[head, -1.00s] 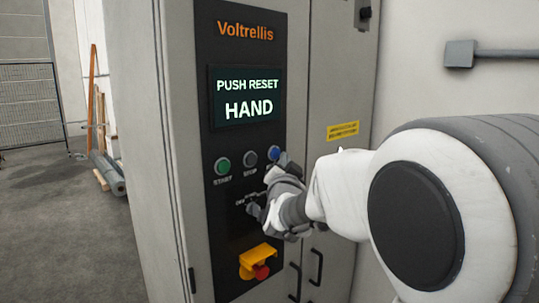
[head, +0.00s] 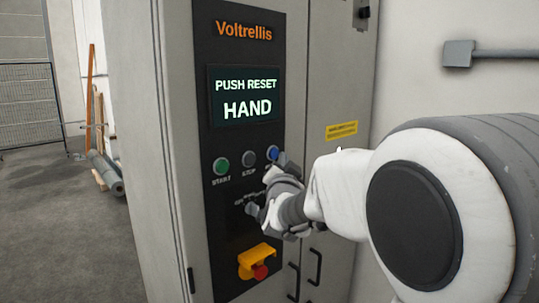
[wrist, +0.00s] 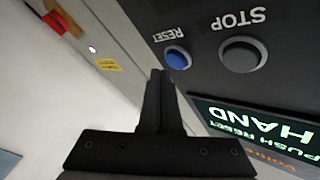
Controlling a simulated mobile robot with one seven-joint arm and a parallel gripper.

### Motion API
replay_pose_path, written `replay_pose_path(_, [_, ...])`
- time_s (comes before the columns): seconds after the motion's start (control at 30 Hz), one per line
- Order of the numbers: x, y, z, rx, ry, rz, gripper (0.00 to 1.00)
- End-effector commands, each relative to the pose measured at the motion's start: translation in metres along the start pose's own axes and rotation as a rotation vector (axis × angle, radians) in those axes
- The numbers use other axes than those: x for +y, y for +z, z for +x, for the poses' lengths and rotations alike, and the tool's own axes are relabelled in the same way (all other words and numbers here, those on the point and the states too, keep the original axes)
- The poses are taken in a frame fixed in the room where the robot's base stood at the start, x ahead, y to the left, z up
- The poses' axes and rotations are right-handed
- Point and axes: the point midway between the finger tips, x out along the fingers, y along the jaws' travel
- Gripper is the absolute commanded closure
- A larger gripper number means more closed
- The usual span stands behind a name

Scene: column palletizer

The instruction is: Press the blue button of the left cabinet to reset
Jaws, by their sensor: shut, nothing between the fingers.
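The cabinet (head: 180,120) has a dark control panel with a lit screen (head: 246,96) reading "PUSH RESET HAND". The blue button (head: 272,153) sits at the right end of the button row, partly covered by my gripper in the head view. In the head view my gripper (head: 279,163) is right at the blue button. Whether the tips touch it cannot be told.
The green START button (head: 221,165) and grey STOP button (head: 248,159) are left of the blue one. A yellow and red switch (head: 258,262) sits lower on the panel. Door handles (head: 316,267) are at the right. Open floor lies at the left.

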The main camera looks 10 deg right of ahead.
Motion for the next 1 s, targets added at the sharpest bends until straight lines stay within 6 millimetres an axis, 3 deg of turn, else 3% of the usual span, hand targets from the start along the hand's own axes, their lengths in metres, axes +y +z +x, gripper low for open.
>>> replay_pose_path(1.0, [-0.0037,0.0049,0.0057,0.000,0.000,0.001,1.00])
